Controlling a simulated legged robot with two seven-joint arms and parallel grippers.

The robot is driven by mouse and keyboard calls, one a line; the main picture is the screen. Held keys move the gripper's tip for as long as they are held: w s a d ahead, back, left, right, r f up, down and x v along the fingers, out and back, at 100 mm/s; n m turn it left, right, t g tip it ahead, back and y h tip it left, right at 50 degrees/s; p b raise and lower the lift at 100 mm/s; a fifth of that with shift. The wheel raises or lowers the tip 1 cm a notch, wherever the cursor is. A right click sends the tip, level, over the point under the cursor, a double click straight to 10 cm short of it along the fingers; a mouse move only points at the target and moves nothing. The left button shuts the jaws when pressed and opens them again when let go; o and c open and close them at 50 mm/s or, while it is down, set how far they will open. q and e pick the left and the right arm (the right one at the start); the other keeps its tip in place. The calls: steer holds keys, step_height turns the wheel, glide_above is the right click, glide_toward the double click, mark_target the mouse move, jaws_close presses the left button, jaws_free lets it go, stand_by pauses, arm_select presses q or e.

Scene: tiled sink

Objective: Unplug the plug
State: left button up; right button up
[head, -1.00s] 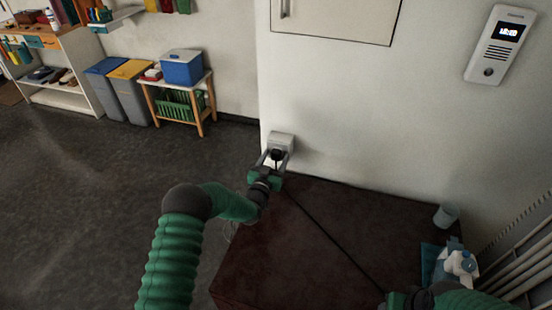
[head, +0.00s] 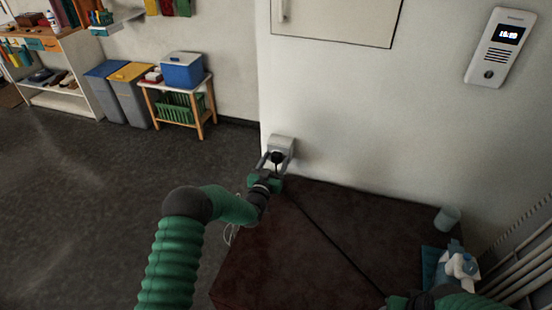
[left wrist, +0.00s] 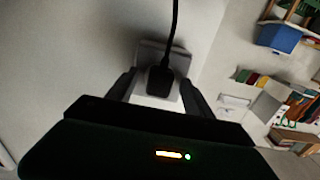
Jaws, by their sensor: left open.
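The black plug (head: 277,156) sits at the white wall socket (head: 282,144), low on the wall near its left corner. In the left wrist view the plug (left wrist: 161,80) shows against the socket (left wrist: 152,53), with its black cord (left wrist: 174,25) running up out of the picture. My left gripper (head: 272,160) is open, its two fingers (left wrist: 160,85) on either side of the plug with gaps between. Whether the plug is fully seated cannot be told. My right gripper (head: 398,301) is at the bottom edge, mostly cut off, its jaws unclear.
A dark reddish-brown surface (head: 300,250) lies below the socket. A cup (head: 447,218) and a white-and-blue bottle (head: 460,265) stand at its right. An intercom (head: 500,46) hangs on the wall. A blue cooler (head: 183,70) stands on a small table far left.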

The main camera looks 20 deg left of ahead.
stand_by(0.4)
arm_select(q)
jaws_close()
steer(key=shift+s, duration=0.1)
stand_by(0.4)
steer(key=shift+s+r+p, duration=0.1)
steer(key=shift+s+p, duration=0.25)
steer(key=shift+s, duration=0.35)
steer(key=shift+s+a+p, duration=0.15)
steer(key=shift+s+p, duration=0.85)
steer(key=shift+s, duration=1.2)
